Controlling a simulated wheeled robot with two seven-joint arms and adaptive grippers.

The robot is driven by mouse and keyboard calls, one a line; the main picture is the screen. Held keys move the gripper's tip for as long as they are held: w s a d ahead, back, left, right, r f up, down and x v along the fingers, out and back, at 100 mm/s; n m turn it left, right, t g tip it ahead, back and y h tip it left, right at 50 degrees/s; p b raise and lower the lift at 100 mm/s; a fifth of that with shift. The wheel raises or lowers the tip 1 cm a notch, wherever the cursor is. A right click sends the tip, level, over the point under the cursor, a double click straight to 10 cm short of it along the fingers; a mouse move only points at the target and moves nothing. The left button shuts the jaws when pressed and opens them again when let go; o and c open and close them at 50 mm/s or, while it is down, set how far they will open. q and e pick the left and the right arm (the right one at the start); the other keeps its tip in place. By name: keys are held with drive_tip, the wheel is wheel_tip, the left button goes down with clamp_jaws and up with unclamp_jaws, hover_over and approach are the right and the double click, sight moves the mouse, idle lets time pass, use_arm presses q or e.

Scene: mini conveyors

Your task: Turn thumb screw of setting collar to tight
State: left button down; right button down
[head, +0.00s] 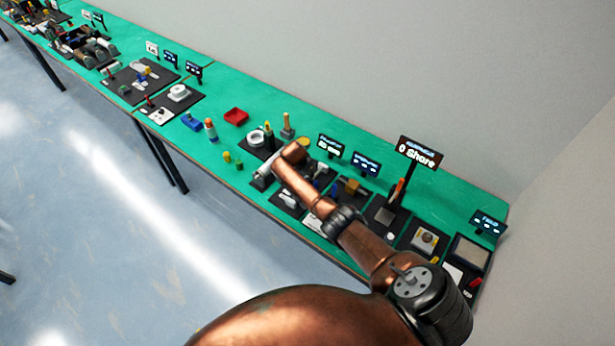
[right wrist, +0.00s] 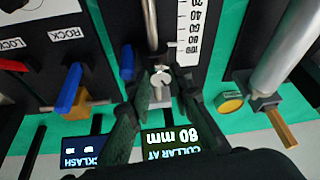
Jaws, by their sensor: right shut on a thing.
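In the right wrist view, the silver setting collar (right wrist: 161,76) sits on an upright-looking metal rod (right wrist: 151,22) beside a white millimetre scale (right wrist: 190,30). My right gripper (right wrist: 162,92) reaches to the collar from below in the picture, one dark finger on each side. It is shut on the collar's thumb screw, which is mostly hidden between the fingers, so its turn cannot be read. A display (right wrist: 180,142) below carries upside-down text about the collar's position in mm. In the head view my right arm covers this station. My left gripper is not in view.
Close by in the wrist view are a blue lever (right wrist: 70,88) at left, a yellow button (right wrist: 230,102) and a large silver cylinder (right wrist: 285,60) at right. In the head view, a red tray (head: 236,117) and several other stations line the green table (head: 215,90).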

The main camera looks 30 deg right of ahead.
drive_tip(key=m+b, duration=0.1)
drive_tip(key=m+g+b, duration=0.1)
drive_tip(key=b, duration=0.1)
drive_tip(key=m+b, duration=0.1)
drive_tip(key=m, duration=0.1)
drive_tip(key=shift+w+a+f+h, duration=0.15)
drive_tip(key=shift+w+f+h, duration=0.05)
drive_tip(key=shift+w+h, duration=0.1)
drive_tip(key=shift+r+m+g+b, duration=0.2)
drive_tip(key=shift+m+g+b, duration=0.3)
drive_tip(key=shift+m+b, duration=0.6)
drive_tip(key=c, duration=1.7)
unclamp_jaws()
drive_tip(key=shift+c, duration=0.2)
drive_tip(key=shift+r, duration=0.1)
drive_tip(key=v, duration=1.1)
drive_tip(key=shift+a+r, duration=0.3)
drive_tip(key=shift+a, duration=0.05)
drive_tip(key=shift+w, duration=0.1)
